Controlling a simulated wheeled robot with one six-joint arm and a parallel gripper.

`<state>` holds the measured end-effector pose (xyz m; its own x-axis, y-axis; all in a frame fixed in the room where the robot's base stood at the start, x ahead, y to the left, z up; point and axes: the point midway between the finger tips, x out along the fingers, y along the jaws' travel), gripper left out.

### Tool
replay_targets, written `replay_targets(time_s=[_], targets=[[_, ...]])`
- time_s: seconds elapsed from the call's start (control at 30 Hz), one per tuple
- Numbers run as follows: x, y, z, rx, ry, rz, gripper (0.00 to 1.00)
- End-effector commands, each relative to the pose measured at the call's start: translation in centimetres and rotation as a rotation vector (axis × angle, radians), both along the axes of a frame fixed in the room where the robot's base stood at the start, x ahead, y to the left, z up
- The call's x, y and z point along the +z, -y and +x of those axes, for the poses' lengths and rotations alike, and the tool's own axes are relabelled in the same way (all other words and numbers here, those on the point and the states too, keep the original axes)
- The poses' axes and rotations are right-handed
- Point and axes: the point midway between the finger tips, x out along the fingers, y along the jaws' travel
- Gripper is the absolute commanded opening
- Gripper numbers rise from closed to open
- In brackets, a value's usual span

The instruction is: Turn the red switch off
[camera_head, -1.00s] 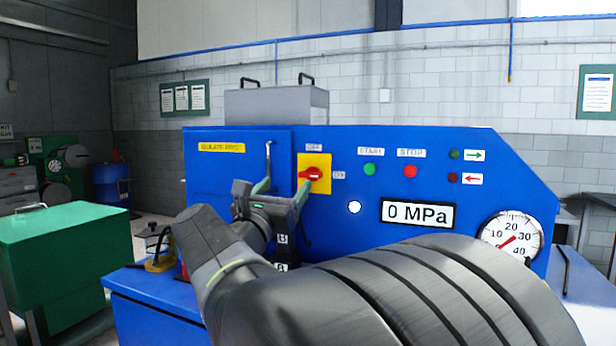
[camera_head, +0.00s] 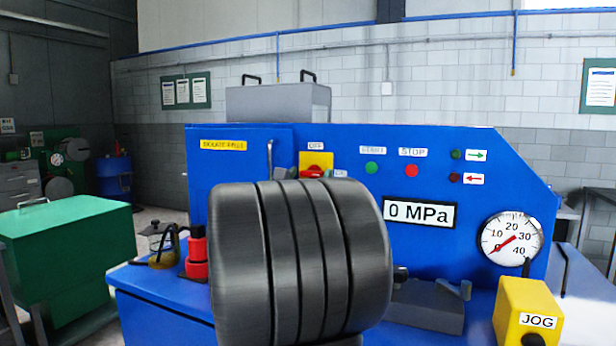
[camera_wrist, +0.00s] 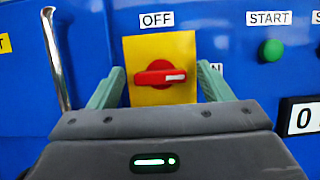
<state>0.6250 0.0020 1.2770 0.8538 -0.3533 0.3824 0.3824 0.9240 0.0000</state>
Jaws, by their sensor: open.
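The red switch (camera_wrist: 161,74) sits on a yellow plate (camera_wrist: 140,50) on the blue panel. In the wrist view its handle lies level, with the white mark at the right, towards a partly hidden label ending in N. The OFF label (camera_wrist: 157,19) is above the plate. My gripper (camera_wrist: 161,70) is open, its green fingers to the left and right of the switch; whether they touch the panel I cannot tell. In the head view my arm hides most of the gripper, and only the top of the red switch (camera_head: 313,171) shows.
A metal handle (camera_wrist: 55,60) stands close left of the plate. The green START button (camera_head: 371,168) and red STOP button (camera_head: 411,171) are to the right. A red bottle-like object (camera_head: 196,255) and a yellow JOG box (camera_head: 528,310) stand on the blue bench.

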Motion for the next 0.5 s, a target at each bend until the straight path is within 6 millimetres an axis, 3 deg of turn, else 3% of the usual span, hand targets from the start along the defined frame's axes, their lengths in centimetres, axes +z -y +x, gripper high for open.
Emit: replay_targets(time_s=[0.07, 0.3, 0.5], targets=[[-0.01, -0.01, -0.02, 0.0, 0.0, 0.0, 0.73], [-0.01, -0.02, -0.05, 0.0, 0.0, 0.0, 0.28], [-0.05, 0.0, -0.06, 0.0, -0.003, -0.007, 0.28]])
